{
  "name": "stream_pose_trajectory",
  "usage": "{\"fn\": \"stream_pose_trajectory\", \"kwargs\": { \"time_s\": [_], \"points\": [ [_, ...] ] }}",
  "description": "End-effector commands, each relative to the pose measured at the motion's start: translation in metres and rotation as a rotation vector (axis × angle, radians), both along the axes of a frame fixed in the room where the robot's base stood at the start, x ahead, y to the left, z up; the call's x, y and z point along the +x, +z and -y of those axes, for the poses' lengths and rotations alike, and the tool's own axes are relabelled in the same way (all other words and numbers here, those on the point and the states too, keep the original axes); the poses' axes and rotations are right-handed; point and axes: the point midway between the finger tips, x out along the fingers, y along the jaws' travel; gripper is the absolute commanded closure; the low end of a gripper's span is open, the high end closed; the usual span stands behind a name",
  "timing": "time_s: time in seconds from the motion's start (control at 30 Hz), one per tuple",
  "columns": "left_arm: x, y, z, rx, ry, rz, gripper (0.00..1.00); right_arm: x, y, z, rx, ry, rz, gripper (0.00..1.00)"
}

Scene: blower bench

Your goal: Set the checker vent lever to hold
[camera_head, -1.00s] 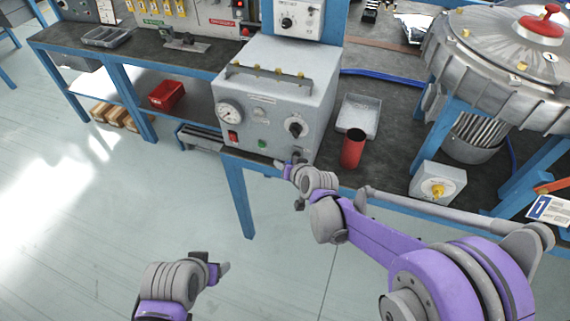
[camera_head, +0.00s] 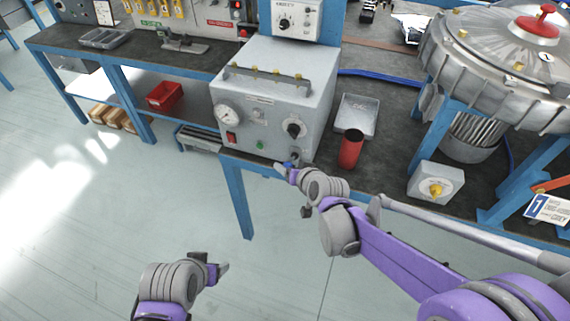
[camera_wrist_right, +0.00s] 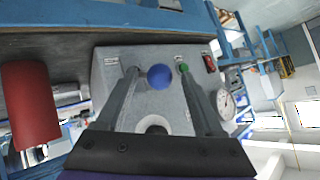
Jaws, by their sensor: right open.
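The checker (camera_head: 262,105) is a grey box on the bench with a round gauge, a red switch, a green button and a black knob on its front. In the right wrist view its front panel (camera_wrist_right: 178,103) appears turned over, with a round blue lever knob (camera_wrist_right: 159,76) near the bench-side edge. My right gripper (camera_head: 284,169) is at the lower front of the checker. In the right wrist view its open fingers (camera_wrist_right: 157,71) stand on either side of the blue knob; contact is not clear. The lever's setting cannot be read. My left gripper (camera_head: 218,269) is low over the floor, away from the bench.
A red cylinder (camera_head: 350,149) stands right of the checker, close to my right arm, with a grey tray (camera_head: 357,116) behind it. A small box with a yellow knob (camera_head: 435,182) and the large blower (camera_head: 500,65) are farther right. Open floor lies in front.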

Motion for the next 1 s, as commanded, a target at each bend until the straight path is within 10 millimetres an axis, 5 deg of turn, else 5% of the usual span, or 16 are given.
{"fn": "stream_pose_trajectory", "kwargs": {
  "time_s": [0.37,1.0],
  "points": [
    [0.001,0.006,0.0,0.0,0.0,0.002,0.31,-0.039,0.032,0.02,0.0,-0.001,0.002,0.3],
    [0.001,0.007,0.0,0.0,0.0,0.002,0.31,-0.042,0.035,0.022,-0.001,-0.001,0.0,0.3]
  ]
}}
